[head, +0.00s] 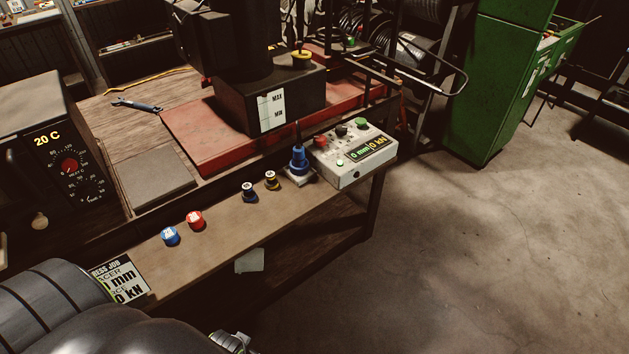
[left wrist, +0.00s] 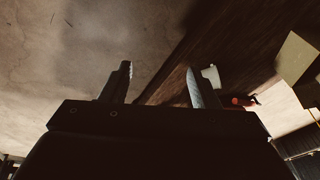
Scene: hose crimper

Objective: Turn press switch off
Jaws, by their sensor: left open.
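The grey press control box (head: 345,174) stands at the right end of the bench's front ledge in the head view. Its display is lit and reads 0 mm and 0 kN. Red (head: 321,142), black (head: 341,131) and green (head: 361,123) controls sit on its top, with a small lit green spot (head: 340,163) near the front. I cannot tell which one is the press switch. My left gripper (left wrist: 161,84) is open and empty in the left wrist view, apart from the box. My right gripper is not in view.
The press (head: 285,100) stands on a red base (head: 195,140). A blue-topped fitting (head: 299,160), two small spools (head: 259,187), and red (head: 196,220) and blue (head: 170,236) caps line the ledge. A heater (head: 50,150) stands left. The floor (head: 450,250) at right is clear.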

